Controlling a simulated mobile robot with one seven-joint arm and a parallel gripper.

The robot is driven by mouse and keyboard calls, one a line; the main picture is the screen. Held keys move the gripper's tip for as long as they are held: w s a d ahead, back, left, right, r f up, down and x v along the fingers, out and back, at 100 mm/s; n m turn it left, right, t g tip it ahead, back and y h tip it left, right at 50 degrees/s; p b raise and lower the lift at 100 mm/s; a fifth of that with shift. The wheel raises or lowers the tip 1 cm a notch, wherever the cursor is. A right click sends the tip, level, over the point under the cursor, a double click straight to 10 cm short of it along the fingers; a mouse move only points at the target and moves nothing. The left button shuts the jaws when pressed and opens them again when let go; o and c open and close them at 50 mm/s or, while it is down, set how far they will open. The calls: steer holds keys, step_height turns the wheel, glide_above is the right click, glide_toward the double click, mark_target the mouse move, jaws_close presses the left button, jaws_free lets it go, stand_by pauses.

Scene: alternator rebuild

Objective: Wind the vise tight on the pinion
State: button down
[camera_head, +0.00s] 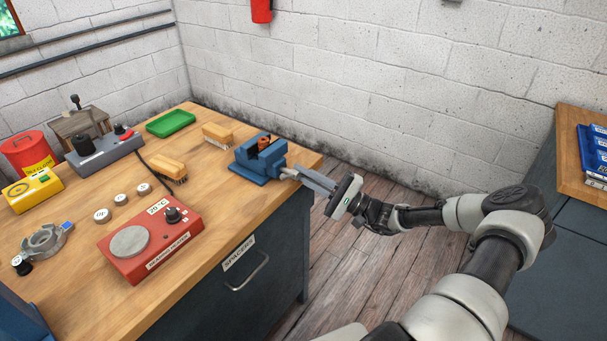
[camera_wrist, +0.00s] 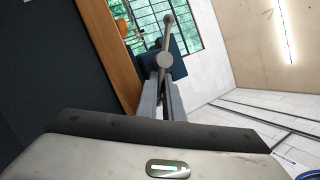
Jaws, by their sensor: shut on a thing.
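The blue vise (camera_head: 258,164) stands at the right end of the wooden bench. A small orange-and-dark part, which looks like the pinion (camera_head: 264,142), sits between its jaws; jaw contact is too small to tell. My gripper (camera_head: 296,175) reaches in from the right, shut at the vise's screw end. In the wrist view the vise (camera_wrist: 178,62) lies beyond my gripper (camera_wrist: 164,84). The grey vise handle (camera_wrist: 168,36) has a ball end and rises from a round hub between my fingertips. The fingers hide the handle's lower part.
A wooden brush (camera_head: 217,133) and a green tray (camera_head: 170,123) are left of the vise. A red heater box (camera_head: 150,243) stands nearer. The bench's right edge is just beside the vise, with open floor (camera_head: 350,270) beyond.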

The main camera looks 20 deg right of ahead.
steer(key=c, duration=1.9)
jaws_free()
steer(key=shift+w+d+f, duration=0.1)
steer(key=shift+w+d, duration=0.05)
steer(key=shift+d, duration=0.1)
steer(key=shift+a, duration=0.1)
steer(key=shift+a+f, duration=0.1)
steer(key=shift+a, duration=0.05)
